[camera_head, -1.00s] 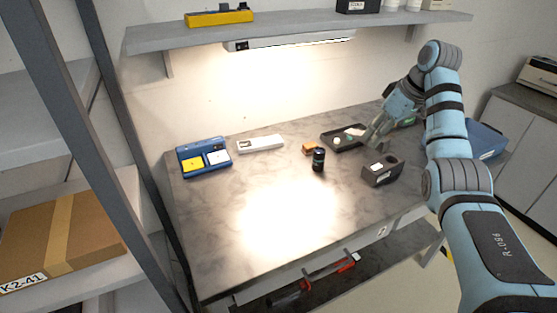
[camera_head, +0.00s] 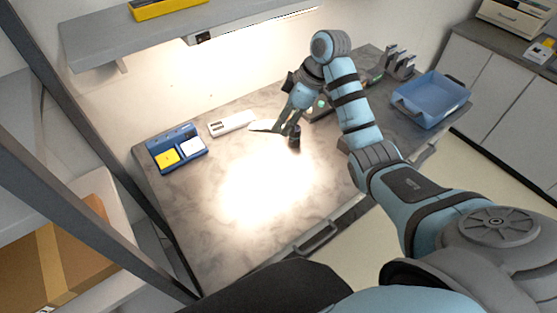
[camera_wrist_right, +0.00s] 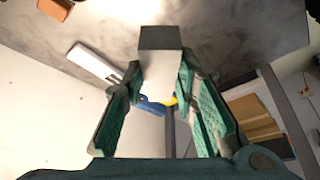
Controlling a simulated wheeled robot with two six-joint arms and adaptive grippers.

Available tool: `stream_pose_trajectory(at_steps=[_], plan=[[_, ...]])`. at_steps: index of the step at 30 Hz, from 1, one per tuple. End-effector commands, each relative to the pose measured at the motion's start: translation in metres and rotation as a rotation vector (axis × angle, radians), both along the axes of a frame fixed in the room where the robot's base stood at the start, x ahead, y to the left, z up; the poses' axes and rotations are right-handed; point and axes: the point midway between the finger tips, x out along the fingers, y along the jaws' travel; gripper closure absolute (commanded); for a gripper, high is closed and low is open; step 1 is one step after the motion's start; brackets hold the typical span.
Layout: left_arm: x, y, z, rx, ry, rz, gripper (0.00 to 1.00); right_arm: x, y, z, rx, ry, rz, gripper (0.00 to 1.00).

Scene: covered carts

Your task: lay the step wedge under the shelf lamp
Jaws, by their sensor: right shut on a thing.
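The shelf lamp (camera_head: 255,22) is lit under the wall shelf. It throws a bright patch on the tabletop (camera_head: 215,225) left of and nearer than the gripper. My left gripper is not in view.
A blue holder with yellow and white pads (camera_head: 176,149) and a white device (camera_head: 231,123) stand at the table's back left. A blue bin (camera_head: 430,100) is at the right. A dark rack upright (camera_head: 130,190) borders the left side. The lit patch is clear.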

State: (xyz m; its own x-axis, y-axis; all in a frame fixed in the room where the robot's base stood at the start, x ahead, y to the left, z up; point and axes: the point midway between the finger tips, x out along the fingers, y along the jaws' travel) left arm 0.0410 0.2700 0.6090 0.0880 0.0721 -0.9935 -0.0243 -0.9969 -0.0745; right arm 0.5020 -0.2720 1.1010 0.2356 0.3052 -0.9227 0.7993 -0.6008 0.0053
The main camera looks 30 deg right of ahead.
Motion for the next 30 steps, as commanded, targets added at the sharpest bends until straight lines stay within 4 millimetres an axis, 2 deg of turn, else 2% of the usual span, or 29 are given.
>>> stream_pose_trajectory(at_steps=[1, 3, 6, 9, 13, 19, 29, 30], plan=[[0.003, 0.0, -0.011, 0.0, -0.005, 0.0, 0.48, -0.002, 0.0, -0.032, 0.001, 0.011, -0.002, 1.0], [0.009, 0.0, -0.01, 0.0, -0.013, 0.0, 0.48, -0.001, 0.001, -0.059, 0.002, 0.01, -0.002, 1.0], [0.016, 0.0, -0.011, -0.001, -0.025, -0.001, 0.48, -0.001, 0.001, -0.097, 0.001, 0.008, -0.002, 1.0], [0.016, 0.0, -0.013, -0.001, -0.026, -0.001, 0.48, -0.001, 0.0, -0.123, 0.0, 0.007, -0.003, 1.0], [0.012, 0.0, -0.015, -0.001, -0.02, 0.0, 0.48, 0.0, 0.0, -0.141, 0.0, 0.004, -0.003, 1.0], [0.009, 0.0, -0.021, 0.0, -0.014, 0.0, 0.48, 0.0, -0.001, -0.177, 0.0, 0.005, -0.004, 1.0], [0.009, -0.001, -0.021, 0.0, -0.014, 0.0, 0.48, 0.0, -0.001, -0.181, -0.002, 0.002, -0.003, 1.0], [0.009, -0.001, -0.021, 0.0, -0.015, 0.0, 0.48, 0.0, -0.001, -0.181, -0.002, 0.003, -0.003, 0.7]])
